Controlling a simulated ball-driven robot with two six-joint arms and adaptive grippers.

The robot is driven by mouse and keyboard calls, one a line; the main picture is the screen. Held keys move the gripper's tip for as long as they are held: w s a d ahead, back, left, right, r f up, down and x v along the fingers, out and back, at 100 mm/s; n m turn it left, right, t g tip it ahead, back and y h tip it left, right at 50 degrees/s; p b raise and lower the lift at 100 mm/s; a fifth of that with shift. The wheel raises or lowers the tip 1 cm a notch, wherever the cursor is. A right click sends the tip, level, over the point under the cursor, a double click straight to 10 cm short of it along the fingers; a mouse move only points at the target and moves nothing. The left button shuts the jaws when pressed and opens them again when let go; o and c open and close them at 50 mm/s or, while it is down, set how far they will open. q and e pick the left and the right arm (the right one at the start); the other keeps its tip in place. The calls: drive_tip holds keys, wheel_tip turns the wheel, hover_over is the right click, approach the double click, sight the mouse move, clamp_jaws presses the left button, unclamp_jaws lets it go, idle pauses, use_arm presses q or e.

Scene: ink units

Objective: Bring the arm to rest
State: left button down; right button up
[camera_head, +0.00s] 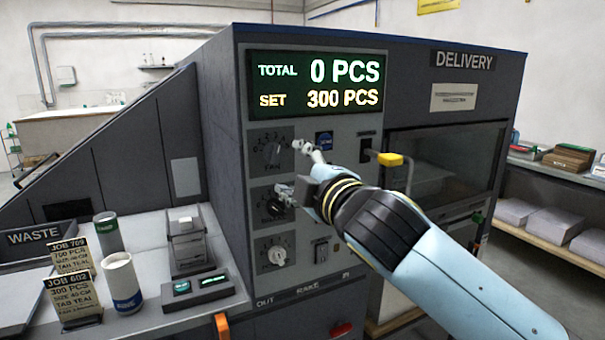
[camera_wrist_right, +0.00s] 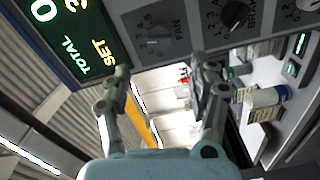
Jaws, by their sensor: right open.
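My right arm reaches in from the lower right in the head view. Its gripper (camera_head: 293,168) is open and empty, with its fingers in front of the machine's control panel (camera_head: 345,140), near the fan knob (camera_head: 272,150) and the knob below it (camera_head: 274,204). Whether a fingertip touches the panel is not clear. The right wrist view shows the two fingers (camera_wrist_right: 160,85) spread apart with nothing between them; the fan knob (camera_wrist_right: 158,42) shows beyond them. The display (camera_head: 315,84) reads total 0 PCS, set 300 PCS. My left gripper is not in view.
A yellow-tipped lever (camera_head: 390,159) sticks out just above my right wrist. The delivery window (camera_head: 450,165) is at right. On the left ledge stand job cards (camera_head: 75,298), two cups (camera_head: 122,285) and a small dark device (camera_head: 198,290). Open floor shows at far right.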

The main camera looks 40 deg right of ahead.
drive_tip(key=shift+v, duration=1.1)
